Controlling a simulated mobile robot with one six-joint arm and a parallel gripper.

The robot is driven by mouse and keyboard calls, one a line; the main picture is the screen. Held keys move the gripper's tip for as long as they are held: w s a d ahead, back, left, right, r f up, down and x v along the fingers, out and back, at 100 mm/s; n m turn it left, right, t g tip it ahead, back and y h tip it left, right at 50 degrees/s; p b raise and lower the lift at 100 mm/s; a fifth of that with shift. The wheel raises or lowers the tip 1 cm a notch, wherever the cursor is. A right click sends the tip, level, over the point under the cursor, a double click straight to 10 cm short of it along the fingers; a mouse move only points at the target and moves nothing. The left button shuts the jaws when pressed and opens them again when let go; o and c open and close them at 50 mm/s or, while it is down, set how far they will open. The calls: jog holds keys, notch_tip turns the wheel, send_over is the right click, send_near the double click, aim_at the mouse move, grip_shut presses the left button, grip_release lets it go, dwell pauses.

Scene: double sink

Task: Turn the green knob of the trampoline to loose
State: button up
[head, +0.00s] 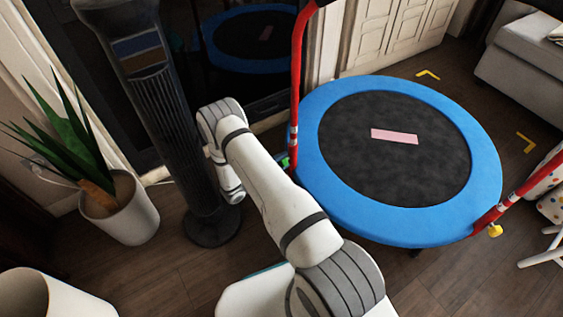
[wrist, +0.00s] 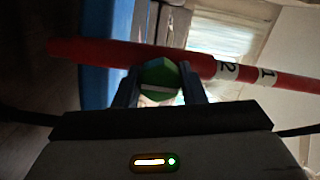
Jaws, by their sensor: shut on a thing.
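The trampoline (head: 315,192) has a blue rim, a black mat and red posts. Its green knob (wrist: 159,77) sits on the red post (wrist: 100,53) in the wrist view. The knob shows a pale line across its face. My gripper (wrist: 160,88) is shut on the green knob, with one finger on each side of it. In the head view a bit of green from the knob (head: 284,161) shows at the foot of the left red post, beside my arm; the gripper is mostly hidden there. White bands marked 2 and 1 are on the post in the wrist view.
A dark tower fan (head: 165,120) stands close to the left of my arm. A potted plant (head: 120,205) is further left. A yellow knob (head: 494,230) is on the right post. Open wooden floor (head: 450,275) lies in front of the trampoline.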

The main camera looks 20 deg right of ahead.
jog(key=shift+r, duration=0.1)
dwell(0.5)
jog(key=o, duration=1)
jog(key=p+v, duration=0.2)
jog(key=v, duration=0.5)
jog(key=shift+s+a, duration=0.15)
jog(key=shift+a, duration=0.2)
